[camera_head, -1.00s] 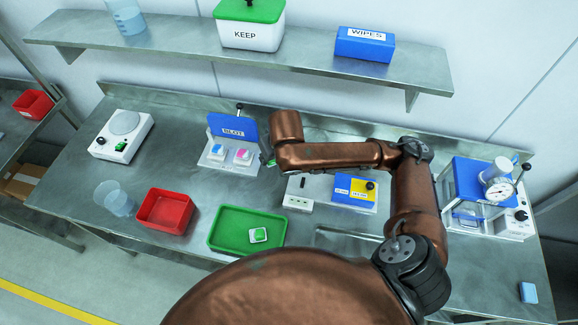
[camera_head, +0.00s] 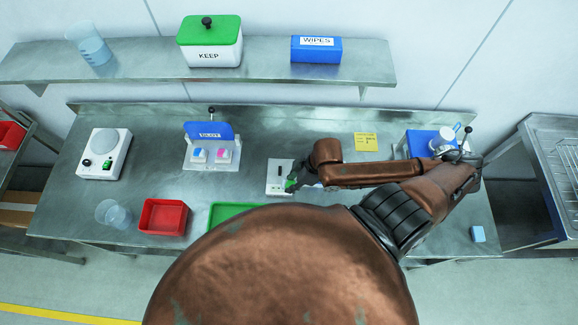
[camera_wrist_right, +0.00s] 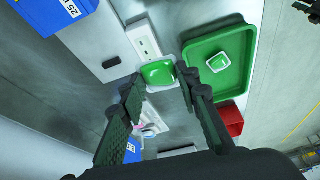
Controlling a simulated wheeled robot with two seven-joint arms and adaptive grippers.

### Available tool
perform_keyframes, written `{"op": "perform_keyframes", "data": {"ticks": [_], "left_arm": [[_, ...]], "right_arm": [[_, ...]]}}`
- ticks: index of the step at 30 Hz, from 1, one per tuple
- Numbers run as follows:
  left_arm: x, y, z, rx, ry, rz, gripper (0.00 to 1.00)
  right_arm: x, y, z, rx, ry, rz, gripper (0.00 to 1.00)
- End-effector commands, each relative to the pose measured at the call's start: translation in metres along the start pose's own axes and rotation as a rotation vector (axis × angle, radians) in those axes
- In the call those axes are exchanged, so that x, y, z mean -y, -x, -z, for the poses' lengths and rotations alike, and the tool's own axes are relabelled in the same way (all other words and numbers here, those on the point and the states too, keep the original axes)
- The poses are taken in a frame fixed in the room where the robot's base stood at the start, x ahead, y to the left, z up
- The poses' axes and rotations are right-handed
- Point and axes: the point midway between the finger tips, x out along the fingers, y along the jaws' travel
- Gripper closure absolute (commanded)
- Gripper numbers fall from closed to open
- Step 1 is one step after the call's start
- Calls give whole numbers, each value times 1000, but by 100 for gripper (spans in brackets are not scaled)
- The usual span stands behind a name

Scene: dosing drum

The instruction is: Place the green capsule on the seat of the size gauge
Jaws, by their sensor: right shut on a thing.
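My right gripper (camera_wrist_right: 160,80) is shut on a green capsule (camera_wrist_right: 158,73), a pale block with a green face. In the head view the capsule shows as a small green patch (camera_head: 291,184) at the fingertips. The size gauge, a white block with dark slots (camera_head: 273,175), lies just beside and under the fingertips; it also shows in the wrist view (camera_wrist_right: 142,37). I cannot tell whether the capsule touches it. My right arm hides the gauge's right part in the head view. My left gripper is not in view.
My copper-coloured body covers the front.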

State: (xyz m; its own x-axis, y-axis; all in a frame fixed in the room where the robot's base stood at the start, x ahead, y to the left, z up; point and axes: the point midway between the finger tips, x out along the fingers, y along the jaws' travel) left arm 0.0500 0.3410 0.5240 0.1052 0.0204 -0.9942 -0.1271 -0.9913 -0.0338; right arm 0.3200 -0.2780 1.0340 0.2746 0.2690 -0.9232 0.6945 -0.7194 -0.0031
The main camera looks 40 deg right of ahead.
Motion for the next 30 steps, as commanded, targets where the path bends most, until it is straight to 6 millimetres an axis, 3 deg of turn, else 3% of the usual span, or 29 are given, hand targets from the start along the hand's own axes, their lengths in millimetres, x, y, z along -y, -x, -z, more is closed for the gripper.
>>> {"op": "perform_keyframes", "data": {"ticks": [1,3,8,24,27,30], "left_arm": [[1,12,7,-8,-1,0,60],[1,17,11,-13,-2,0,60],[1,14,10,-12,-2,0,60],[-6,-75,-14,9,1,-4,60],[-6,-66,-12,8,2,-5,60],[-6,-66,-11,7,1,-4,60]], "right_arm": [[7,10,-8,5,26,14,82],[13,15,-15,4,59,27,82],[15,14,-22,1,96,38,82],[-47,-26,-17,2,98,36,82],[-68,-31,-10,-1,92,38,82],[-83,-51,-13,0,90,41,82]]}}
